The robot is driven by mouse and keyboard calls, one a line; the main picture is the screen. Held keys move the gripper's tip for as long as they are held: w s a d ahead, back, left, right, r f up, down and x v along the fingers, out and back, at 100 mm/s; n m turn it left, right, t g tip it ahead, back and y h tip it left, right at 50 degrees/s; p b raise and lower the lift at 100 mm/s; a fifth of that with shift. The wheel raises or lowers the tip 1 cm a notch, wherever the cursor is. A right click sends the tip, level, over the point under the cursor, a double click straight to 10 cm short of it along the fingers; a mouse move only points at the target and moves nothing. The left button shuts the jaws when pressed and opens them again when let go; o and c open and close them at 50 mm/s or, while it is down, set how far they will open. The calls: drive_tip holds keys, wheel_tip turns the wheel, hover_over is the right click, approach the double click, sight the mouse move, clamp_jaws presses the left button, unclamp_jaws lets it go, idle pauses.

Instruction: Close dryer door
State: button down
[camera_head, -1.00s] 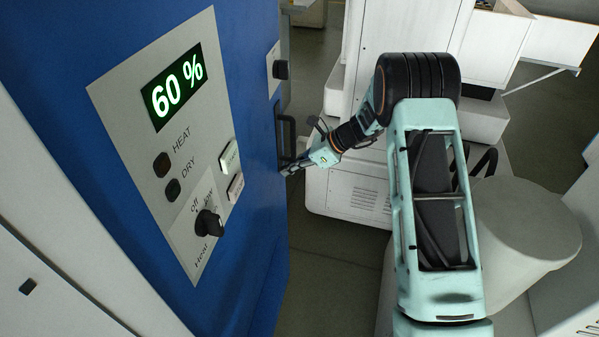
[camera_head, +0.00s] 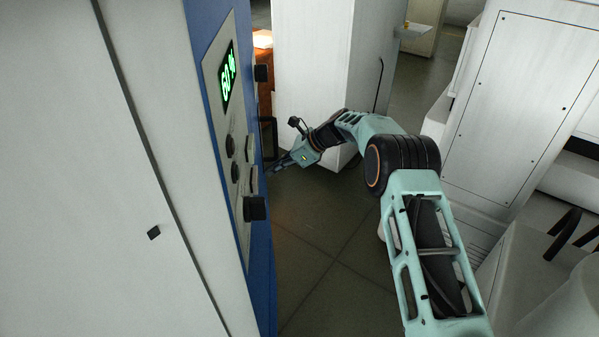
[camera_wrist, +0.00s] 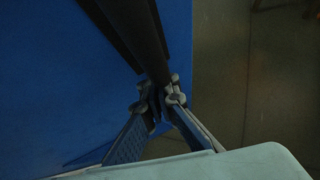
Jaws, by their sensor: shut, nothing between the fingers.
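The blue dryer front (camera_head: 262,265) stands at the left of the head view, seen almost edge-on. My gripper (camera_head: 272,168) is at the lower end of this handle. In the wrist view my shut fingertips (camera_wrist: 160,98) meet right by the dark handle bar (camera_wrist: 150,50), with the blue surface (camera_wrist: 60,90) behind. I cannot tell whether they touch the bar. The door's gap is hidden.
A white-grey cabinet side (camera_head: 110,200) fills the left. A tall white cabinet (camera_head: 310,75) stands behind my gripper, and a white machine (camera_head: 520,100) is at the right. Tiled floor (camera_head: 325,240) is clear between the dryer and my arm.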

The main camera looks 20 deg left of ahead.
drive_tip(key=s+a+n+g, duration=0.2)
drive_tip(key=s+a+n, duration=0.1)
drive_tip(key=s+a, duration=2.8)
drive_tip(key=shift+s+a+h, duration=0.15)
drive_tip(key=shift+a+h, duration=0.15)
drive_tip(key=shift+a, duration=0.15)
drive_tip(key=shift+s+r, duration=0.15)
drive_tip(key=shift+r, duration=0.1)
drive_tip(key=w+v, duration=0.1)
drive_tip(key=v, duration=1.1)
drive_tip(key=shift+d+f, duration=0.2)
drive_tip(key=shift+f, duration=0.05)
drive_tip(key=shift+w, duration=0.2)
